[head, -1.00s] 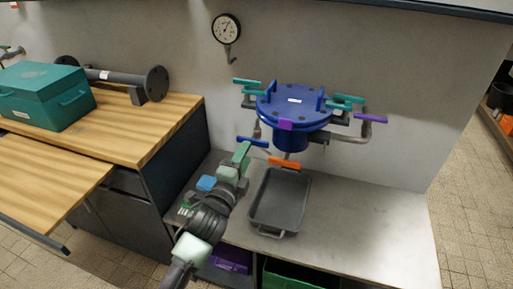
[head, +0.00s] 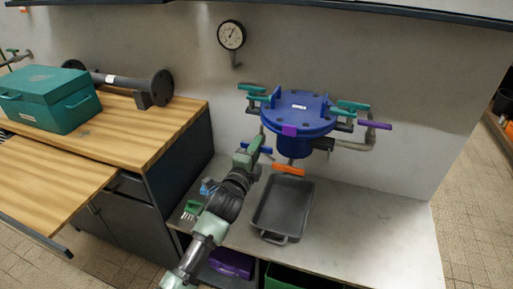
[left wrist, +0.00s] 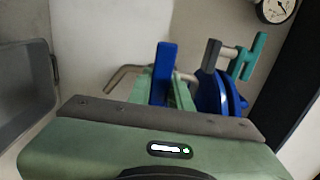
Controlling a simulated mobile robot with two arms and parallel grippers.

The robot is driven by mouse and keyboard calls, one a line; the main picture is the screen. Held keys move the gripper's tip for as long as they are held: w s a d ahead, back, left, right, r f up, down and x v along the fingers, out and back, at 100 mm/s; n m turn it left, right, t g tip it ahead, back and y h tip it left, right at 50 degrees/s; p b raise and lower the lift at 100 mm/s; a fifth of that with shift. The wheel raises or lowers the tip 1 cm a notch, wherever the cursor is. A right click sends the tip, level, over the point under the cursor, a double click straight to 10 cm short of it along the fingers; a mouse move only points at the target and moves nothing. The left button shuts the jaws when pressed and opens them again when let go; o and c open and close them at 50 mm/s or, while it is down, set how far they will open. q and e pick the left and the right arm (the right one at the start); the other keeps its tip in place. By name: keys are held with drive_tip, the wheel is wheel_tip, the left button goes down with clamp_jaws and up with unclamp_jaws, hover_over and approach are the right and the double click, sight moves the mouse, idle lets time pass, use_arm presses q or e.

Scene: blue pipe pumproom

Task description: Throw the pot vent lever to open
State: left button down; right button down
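The blue pot (head: 299,118) with a bolted lid hangs at the back wall; it also shows at the right in the left wrist view (left wrist: 212,92). Several coloured levers surround it: teal, purple, orange (head: 288,169) and a dark blue lever (head: 258,147) low on its left. I cannot read which is labelled vent. My left gripper (head: 250,146) is at the dark blue lever. In the left wrist view this lever (left wrist: 163,72) stands between the green fingers (left wrist: 163,88), which look open around it; any contact is unclear. My right gripper is out of view.
A grey tray (head: 284,207) sits on the bench below the pot. A teal toolbox (head: 50,97) and a flanged grey pipe (head: 122,80) lie on the wooden bench at left. A gauge (head: 231,35) is on the wall.

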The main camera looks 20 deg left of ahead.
use_arm(q)
drive_tip(key=shift+n, duration=0.4)
drive_tip(key=n+p, duration=0.2)
drive_tip(key=n, duration=0.1)
drive_tip(key=shift+r, duration=0.1)
drive_tip(key=n+p, duration=0.2)
drive_tip(key=n, duration=0.3)
drive_tip(key=shift+n, duration=0.3)
drive_tip(key=n+p, duration=0.2)
drive_tip(key=n, duration=0.2)
drive_tip(key=n+p, duration=0.1)
drive_tip(key=n, duration=0.3)
drive_tip(key=shift+n, duration=0.3)
drive_tip(key=shift+f, duration=0.2)
drive_tip(key=c, duration=1.3)
unclamp_jaws()
